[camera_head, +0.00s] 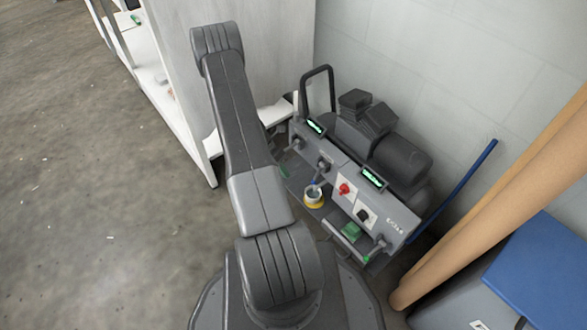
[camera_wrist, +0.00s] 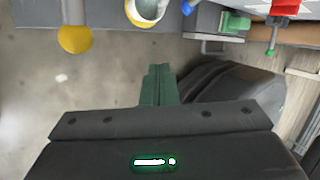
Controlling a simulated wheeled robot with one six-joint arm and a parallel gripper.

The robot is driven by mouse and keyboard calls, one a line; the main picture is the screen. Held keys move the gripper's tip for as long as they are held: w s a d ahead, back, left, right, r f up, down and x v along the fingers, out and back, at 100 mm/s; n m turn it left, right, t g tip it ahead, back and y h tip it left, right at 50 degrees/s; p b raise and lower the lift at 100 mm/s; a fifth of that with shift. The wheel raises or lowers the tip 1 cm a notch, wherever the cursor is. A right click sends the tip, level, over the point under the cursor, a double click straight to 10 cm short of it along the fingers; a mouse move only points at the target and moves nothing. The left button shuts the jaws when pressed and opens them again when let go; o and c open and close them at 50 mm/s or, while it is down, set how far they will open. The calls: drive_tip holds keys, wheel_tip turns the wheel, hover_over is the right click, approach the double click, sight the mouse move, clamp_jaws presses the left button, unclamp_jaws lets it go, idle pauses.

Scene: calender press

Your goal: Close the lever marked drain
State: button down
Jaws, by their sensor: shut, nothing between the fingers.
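The grey machine panel (camera_head: 333,158) stands against the wall in the head view, with several dark levers. I cannot read a drain label on any of them. One lever (camera_head: 380,243) is at the panel's lower right, and another lever (camera_head: 325,165) is near its middle. In the wrist view a yellow-knobbed lever (camera_wrist: 75,38) hangs at upper left, and a green-tipped lever (camera_wrist: 270,50) is at upper right. My gripper (camera_wrist: 160,72) is shut and empty, below and between them, apart from both. The head view does not show my gripper.
A yellow-ringed cup (camera_head: 314,197), red knob (camera_head: 345,189) and black knob (camera_head: 364,214) are at the panel. A dark motor (camera_head: 400,158) is behind. A white cabinet (camera_head: 265,70) stands left; tan rolls (camera_head: 490,200) and a blue-topped box (camera_head: 540,275) stand right. Floor at left is clear.

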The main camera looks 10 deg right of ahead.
sight(317, 174)
drive_tip(key=a+r+p, duration=0.1)
drive_tip(key=a+r, duration=0.1)
drive_tip(key=a, duration=0.4)
drive_tip(key=shift+s+a+r+p, duration=0.2)
drive_tip(key=shift+s+a+p, duration=0.05)
drive_tip(key=shift+a+p, duration=0.1)
drive_tip(key=shift+d, duration=0.1)
drive_tip(key=s+d+y+b, duration=0.1)
drive_tip(key=d+b, duration=0.2)
drive_tip(key=d, duration=0.9)
drive_tip(key=shift+s+f+g+b, duration=0.25)
drive_tip(key=shift+s+g+b, duration=0.05)
drive_tip(key=shift+d, duration=0.1)
drive_tip(key=shift+f, duration=0.25)
